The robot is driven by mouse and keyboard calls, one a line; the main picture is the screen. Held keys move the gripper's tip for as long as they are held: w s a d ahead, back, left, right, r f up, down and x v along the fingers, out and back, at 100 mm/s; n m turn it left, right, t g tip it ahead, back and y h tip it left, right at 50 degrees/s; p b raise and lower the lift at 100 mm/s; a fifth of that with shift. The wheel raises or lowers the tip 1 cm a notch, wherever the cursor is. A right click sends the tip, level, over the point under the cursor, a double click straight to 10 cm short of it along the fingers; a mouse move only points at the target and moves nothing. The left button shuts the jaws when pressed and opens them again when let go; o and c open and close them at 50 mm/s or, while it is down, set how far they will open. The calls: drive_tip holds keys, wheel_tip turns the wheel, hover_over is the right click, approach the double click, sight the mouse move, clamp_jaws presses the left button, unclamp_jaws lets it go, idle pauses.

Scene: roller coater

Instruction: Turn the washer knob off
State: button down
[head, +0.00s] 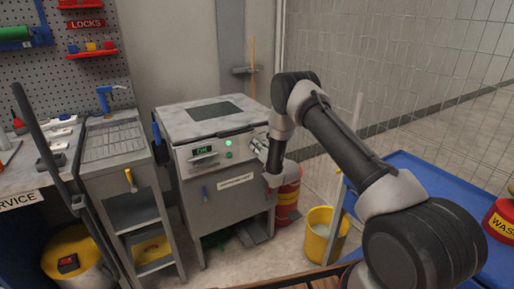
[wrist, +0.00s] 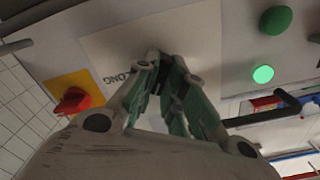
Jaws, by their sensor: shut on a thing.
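The washer is a grey box-shaped machine (head: 215,135) with a light front panel. A small display (head: 204,151) on it shows green characters that look like "ON". My gripper (head: 258,148) is at the right end of this panel.
A lit green lamp (wrist: 263,74), a darker green button (wrist: 276,20) and a red knob on a yellow plate (wrist: 72,101) sit near my fingers. A black bar handle (wrist: 265,112) sticks out nearby. A yellow bucket (head: 325,232) and blue table (head: 425,195) stand right of the washer.

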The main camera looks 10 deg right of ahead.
drive_tip(key=n, duration=0.5)
drive_tip(key=shift+n, duration=0.7)
drive_tip(key=c, duration=1.5)
unclamp_jaws()
drive_tip(key=shift+s, duration=0.1)
drive_tip(key=v, duration=1.1)
drive_tip(key=shift+s, duration=0.35)
drive_tip(key=shift+d+f, duration=0.1)
drive_tip(key=shift+d, duration=0.05)
